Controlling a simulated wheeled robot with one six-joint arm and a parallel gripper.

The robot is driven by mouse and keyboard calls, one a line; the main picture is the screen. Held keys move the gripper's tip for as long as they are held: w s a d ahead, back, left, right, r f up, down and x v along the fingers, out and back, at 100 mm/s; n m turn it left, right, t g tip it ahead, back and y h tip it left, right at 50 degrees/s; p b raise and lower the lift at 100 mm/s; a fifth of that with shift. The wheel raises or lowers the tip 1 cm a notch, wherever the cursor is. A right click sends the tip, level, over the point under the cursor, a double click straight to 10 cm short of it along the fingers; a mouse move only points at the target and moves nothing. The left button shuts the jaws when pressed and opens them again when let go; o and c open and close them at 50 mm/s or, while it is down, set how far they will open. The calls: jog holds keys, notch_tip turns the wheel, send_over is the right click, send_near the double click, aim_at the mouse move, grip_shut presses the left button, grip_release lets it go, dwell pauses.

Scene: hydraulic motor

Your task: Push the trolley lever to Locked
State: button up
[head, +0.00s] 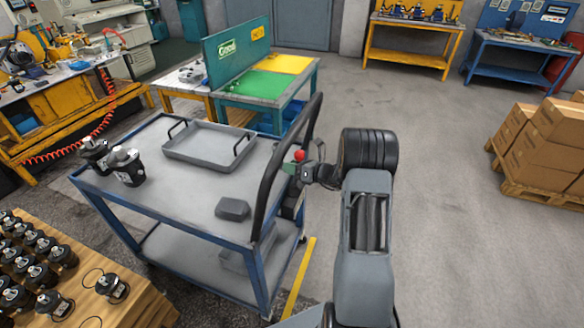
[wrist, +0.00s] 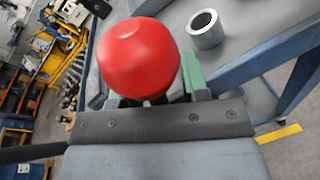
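The trolley (head: 205,190) has a grey top, a blue frame and a tall dark handle at its right end. My gripper (head: 308,174) is at the trolley's right end, close to the knob. No Locked label is readable.
On the trolley are a grey tray (head: 210,144), a small dark block (head: 232,209) and motor parts (head: 126,167). A pallet of boxes (head: 540,150) stands at the right. A green-and-yellow-topped table (head: 270,88) is behind the trolley.

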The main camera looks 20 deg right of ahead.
jog(key=v, duration=1.3)
jog(key=shift+s+d+b, duration=0.25)
jog(key=shift+d+b, duration=0.05)
jog(key=shift+d, duration=0.05)
